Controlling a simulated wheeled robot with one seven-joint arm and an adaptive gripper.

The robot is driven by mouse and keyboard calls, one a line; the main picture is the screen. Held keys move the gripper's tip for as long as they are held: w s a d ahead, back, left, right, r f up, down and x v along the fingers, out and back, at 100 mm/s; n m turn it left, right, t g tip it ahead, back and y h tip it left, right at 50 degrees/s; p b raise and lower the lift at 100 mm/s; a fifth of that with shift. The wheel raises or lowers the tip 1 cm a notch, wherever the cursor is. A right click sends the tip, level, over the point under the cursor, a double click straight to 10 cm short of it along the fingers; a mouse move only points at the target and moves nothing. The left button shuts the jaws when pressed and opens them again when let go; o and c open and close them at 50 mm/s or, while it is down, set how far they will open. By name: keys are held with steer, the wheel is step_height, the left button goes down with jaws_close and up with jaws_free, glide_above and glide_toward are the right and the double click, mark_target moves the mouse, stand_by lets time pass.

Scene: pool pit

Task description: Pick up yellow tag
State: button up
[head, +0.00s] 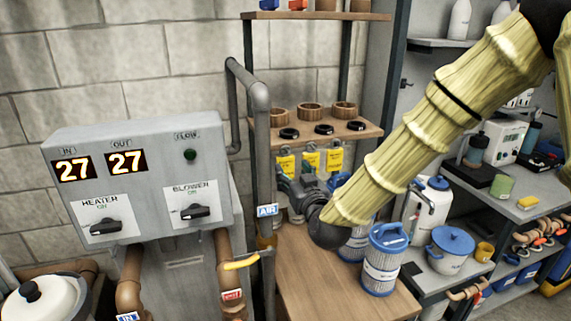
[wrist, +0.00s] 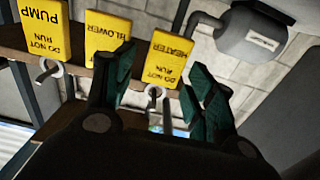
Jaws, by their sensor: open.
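Three yellow tags hang in a row below a wooden shelf in the head view: a left tag (head: 287,165), a middle tag (head: 311,160) and a right tag (head: 334,159). In the wrist view they appear upside down as the PUMP tag (wrist: 40,28), the BLOWER tag (wrist: 105,38) and the HEATER tag (wrist: 168,58). My gripper (wrist: 160,88) is open, its green-padded fingers either side of the HEATER tag in the picture. I cannot tell whether the tag is between them in depth. In the head view my arm partly hides the gripper, close to the tags.
A grey control box (head: 140,170) and a vertical grey pipe (head: 262,150) stand left of the tags. The shelf (head: 285,128) above holds wooden rings and black rings. A blue-topped filter cartridge (head: 383,265) stands on the wooden bench (head: 310,285), whose front part is clear.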

mark_target(286, 165)
steer(key=shift+w+a+r+p, duration=0.3)
steer(key=shift+w+p, duration=0.1)
steer(key=shift+p, duration=0.1)
steer(key=p+x, duration=0.2)
steer(key=shift+w+a, duration=0.2)
steer(key=shift+w, duration=0.15)
steer(key=shift+w+a+f, duration=0.1)
steer(key=shift+w+a, duration=0.15)
steer(key=shift+w, duration=0.4)
steer(key=c, duration=0.7)
